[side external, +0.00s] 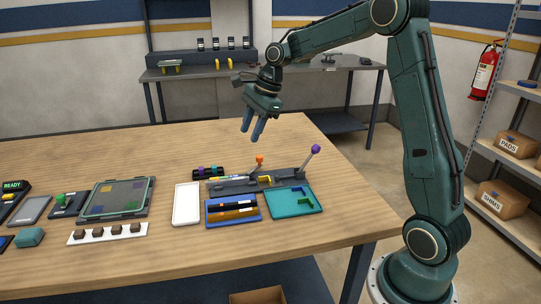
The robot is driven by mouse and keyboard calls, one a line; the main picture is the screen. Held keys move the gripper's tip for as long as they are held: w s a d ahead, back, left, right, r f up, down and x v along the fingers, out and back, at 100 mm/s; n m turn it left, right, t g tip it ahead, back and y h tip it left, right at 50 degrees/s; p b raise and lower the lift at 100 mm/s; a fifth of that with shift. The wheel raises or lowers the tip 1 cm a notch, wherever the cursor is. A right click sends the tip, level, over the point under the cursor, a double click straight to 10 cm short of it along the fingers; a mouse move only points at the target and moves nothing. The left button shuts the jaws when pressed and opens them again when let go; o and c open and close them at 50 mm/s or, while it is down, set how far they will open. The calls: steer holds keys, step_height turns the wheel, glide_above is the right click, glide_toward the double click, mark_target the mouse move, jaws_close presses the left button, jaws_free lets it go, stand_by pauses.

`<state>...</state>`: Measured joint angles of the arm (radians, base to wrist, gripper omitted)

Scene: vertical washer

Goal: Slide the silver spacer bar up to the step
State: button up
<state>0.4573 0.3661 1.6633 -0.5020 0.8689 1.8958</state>
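My gripper (251,133) hangs above the back part of the wooden table, its two blue fingers pointing down and apart, with nothing visible between them. It is clear of the tabletop, above and behind the dark grey fixture (238,187). That long, low fixture carries small yellow pieces, a lever with an orange knob (259,159) and a taller lever with a purple knob (315,148). I cannot clearly pick out the silver spacer bar or the step at this size; they may be among the small parts around the fixture.
A black block (201,173) sits behind. A framed panel (117,196) lies left. The table's back left is clear.

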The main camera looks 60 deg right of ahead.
mark_target(228, 183)
steer(key=w+d+f+m, duration=0.3)
steer(key=d+f+m, duration=0.2)
steer(key=f, duration=0.1)
steer(key=shift+w+d+y, duration=0.25)
steer(key=shift+d+y, duration=0.05)
steer(key=shift+y, duration=0.1)
steer(key=shift+x, duration=6.9)
steer(key=shift+s, duration=0.15)
steer(key=shift+c, duration=0.3)
jaws_close()
steer(key=shift+s+d, duration=0.9)
steer(key=shift+s, duration=0.05)
